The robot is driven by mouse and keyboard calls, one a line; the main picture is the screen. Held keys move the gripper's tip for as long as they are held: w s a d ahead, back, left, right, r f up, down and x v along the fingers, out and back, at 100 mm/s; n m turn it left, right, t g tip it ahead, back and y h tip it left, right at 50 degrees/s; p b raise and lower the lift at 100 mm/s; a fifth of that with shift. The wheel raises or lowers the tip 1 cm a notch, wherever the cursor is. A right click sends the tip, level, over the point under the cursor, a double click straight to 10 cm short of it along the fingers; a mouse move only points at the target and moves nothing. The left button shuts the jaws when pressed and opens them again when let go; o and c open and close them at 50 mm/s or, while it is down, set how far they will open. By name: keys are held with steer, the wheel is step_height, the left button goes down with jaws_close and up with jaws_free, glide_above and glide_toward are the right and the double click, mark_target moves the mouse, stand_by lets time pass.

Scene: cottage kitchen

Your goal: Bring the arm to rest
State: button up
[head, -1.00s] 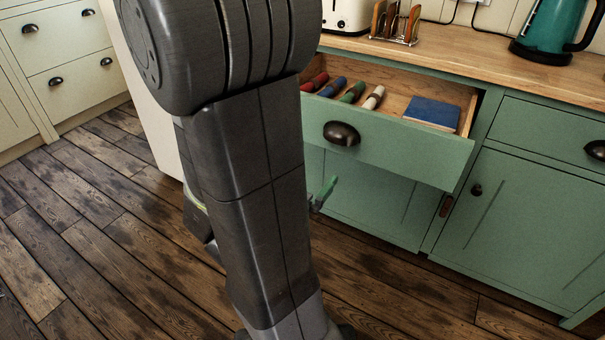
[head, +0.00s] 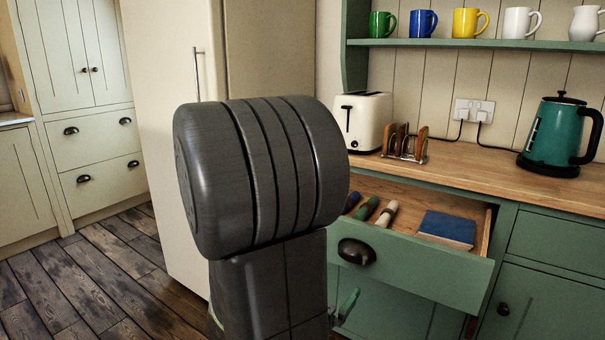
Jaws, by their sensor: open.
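My arm stands large in the middle of the head view, its thick rounded joint in front of the fridge and the left end of the open drawer. My gripper (head: 345,307) is mostly hidden behind the arm. Only a small part with a green edge shows at the arm's right side, in front of the green cabinet and below the drawer front. It is open, and I see nothing held in the part that shows.
The green drawer (head: 415,268) is pulled out close to the arm, holding rolled cloths and a blue book (head: 447,228). A toaster (head: 362,122), toast rack (head: 405,143) and teal kettle (head: 556,135) stand on the worktop. Mugs line the shelf above. Open floor (head: 75,285) lies left.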

mark_target(351, 258)
steer(key=shift+b+x, duration=0.75)
steer(key=shift+x, duration=4.35)
steer(key=shift+s, duration=0.1)
